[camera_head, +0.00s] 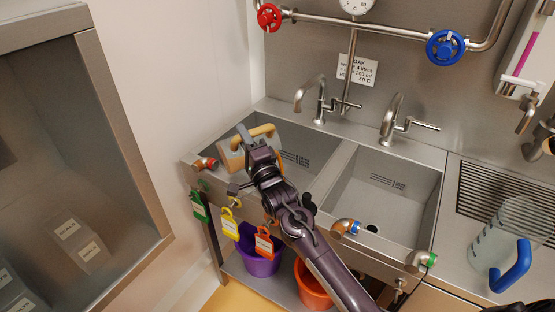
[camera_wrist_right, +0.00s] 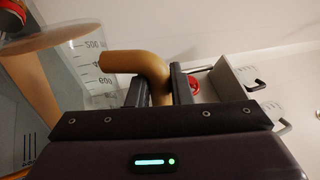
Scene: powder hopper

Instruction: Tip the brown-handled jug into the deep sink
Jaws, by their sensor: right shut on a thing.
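The brown-handled jug (camera_head: 231,158) is at the left basin (camera_head: 306,150), near its left end. Its tan handle (camera_head: 264,130) shows above my right gripper (camera_head: 251,143). In the right wrist view the handle (camera_wrist_right: 135,62) lies between the two dark fingers of my right gripper (camera_wrist_right: 161,88), which is shut on it. The jug's clear wall (camera_wrist_right: 92,72) carries printed volume marks there. My gripper hides much of the jug in the head view, so its exact tilt and contents are hard to tell. My left gripper is not in view.
A second basin (camera_head: 385,200) lies to the right. Two taps (camera_head: 319,108) (camera_head: 393,122) stand behind the basins. A blue-handled jug (camera_head: 497,247) stands on the right drainer. Coloured tags (camera_head: 230,224) hang in front, above a purple bucket (camera_head: 259,262) and an orange bucket (camera_head: 311,285).

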